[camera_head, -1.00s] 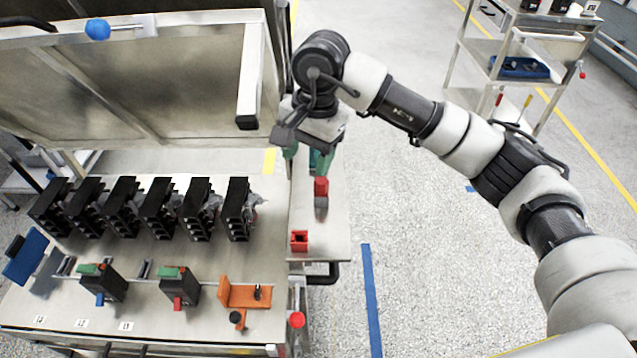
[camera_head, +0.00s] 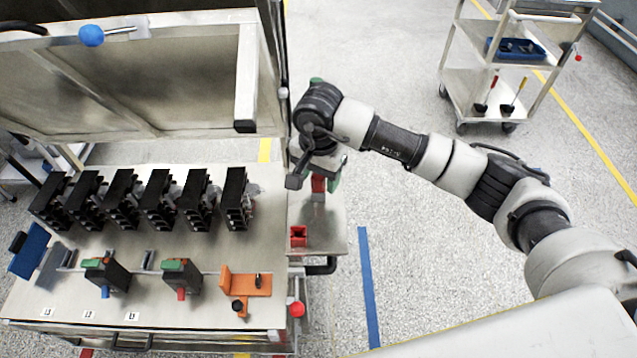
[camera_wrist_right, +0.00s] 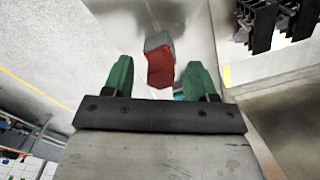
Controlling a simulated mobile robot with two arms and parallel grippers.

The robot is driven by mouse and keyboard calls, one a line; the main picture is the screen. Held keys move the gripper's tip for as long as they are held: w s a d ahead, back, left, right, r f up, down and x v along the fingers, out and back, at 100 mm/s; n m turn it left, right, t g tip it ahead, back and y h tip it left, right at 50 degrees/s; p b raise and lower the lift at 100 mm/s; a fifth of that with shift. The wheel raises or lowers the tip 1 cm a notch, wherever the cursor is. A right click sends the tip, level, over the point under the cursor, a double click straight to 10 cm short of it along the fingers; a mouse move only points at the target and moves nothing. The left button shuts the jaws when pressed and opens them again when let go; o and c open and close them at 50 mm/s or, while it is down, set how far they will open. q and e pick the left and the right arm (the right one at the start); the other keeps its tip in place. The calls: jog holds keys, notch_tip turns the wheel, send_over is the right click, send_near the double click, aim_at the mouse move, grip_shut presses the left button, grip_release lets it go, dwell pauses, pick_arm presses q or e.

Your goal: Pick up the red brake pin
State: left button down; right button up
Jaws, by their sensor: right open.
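A red block with a grey end, which looks like the red brake pin (camera_head: 318,184), stands on the side shelf (camera_head: 325,235) right of the bench. In the right wrist view the pin (camera_wrist_right: 160,66) shows its red part nearest, with grey beyond. My right gripper (camera_head: 322,176) is over the pin in the head view, partly hiding it. In the wrist view the right gripper (camera_wrist_right: 158,78) is open, its green fingers apart on either side of the red part. I cannot tell whether they touch it. My left gripper is not in view.
A small open red box (camera_head: 298,237) sits on the shelf's front part. The bench carries a row of black breakers (camera_head: 158,203) and an orange fixture (camera_head: 246,284). The raised lid (camera_head: 130,75) stands left of my right arm. A shelf cart (camera_head: 480,92) is at upper right.

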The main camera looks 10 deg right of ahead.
jog(key=shift+f, duration=0.25)
jog(key=c, duration=1)
jog(key=shift+r, duration=0.1)
